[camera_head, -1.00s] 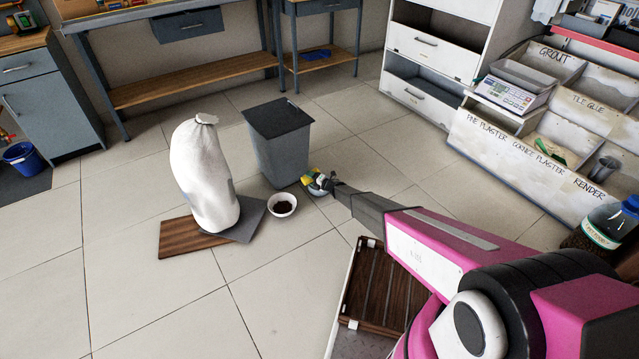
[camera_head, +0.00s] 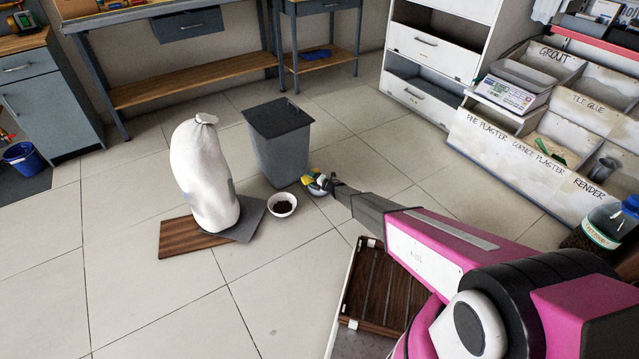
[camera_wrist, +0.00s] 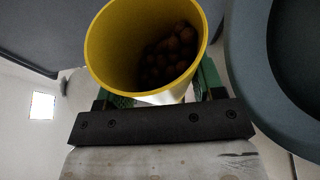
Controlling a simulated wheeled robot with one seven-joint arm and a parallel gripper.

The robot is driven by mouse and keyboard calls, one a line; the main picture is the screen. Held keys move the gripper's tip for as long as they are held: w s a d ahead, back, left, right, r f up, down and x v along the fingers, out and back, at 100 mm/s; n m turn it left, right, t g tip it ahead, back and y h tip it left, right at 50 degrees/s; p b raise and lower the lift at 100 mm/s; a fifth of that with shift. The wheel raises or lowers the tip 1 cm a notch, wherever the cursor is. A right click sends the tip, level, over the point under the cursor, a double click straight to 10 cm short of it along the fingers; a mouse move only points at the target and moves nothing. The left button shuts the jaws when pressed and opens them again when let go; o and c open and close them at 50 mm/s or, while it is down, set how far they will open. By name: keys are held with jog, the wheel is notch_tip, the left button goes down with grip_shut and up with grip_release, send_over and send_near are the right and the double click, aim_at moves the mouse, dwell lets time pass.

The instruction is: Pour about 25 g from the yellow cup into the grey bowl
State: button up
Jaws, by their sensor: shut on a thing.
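The yellow cup (camera_wrist: 97,62) is in my gripper (camera_wrist: 160,96), its open mouth showing in the wrist view. Several round brown pieces (camera_wrist: 170,55) lie inside it, toward the right of its wall. The green fingers are shut on the cup, one on each side. The grey bowl (camera_wrist: 240,60) shows in part at the right of the wrist view, close beside the cup; the part of its inside in view looks empty. In the head view the yellow cup (camera_head: 306,180) is small at the arm's end, above a pale bowl (camera_head: 318,191) mostly hidden by my gripper.
A white bowl with dark contents (camera_head: 282,205) stands on the floor left of my gripper. A grey bin (camera_head: 278,150) stands just behind, and a white sack (camera_head: 203,175) farther left. A slatted wooden tray (camera_head: 380,290) lies below my arm. The front-left floor is clear.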

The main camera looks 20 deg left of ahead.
jog(key=shift+w+d+f+m+y, duration=0.1)
jog(key=shift+w+f+m+y, duration=0.15)
jog(key=shift+m, duration=0.25)
dwell(1.2)
jog(key=shift+d+r+m+y+p, duration=0.25)
jog(key=shift+r+m+p, duration=0.2)
jog(key=shift+m, duration=0.35)
dwell(1.9)
jog(key=shift+w+r+m, duration=0.15)
jog(key=shift+r+m, duration=0.15)
jog(key=shift+r, duration=0.05)
dwell(0.6)
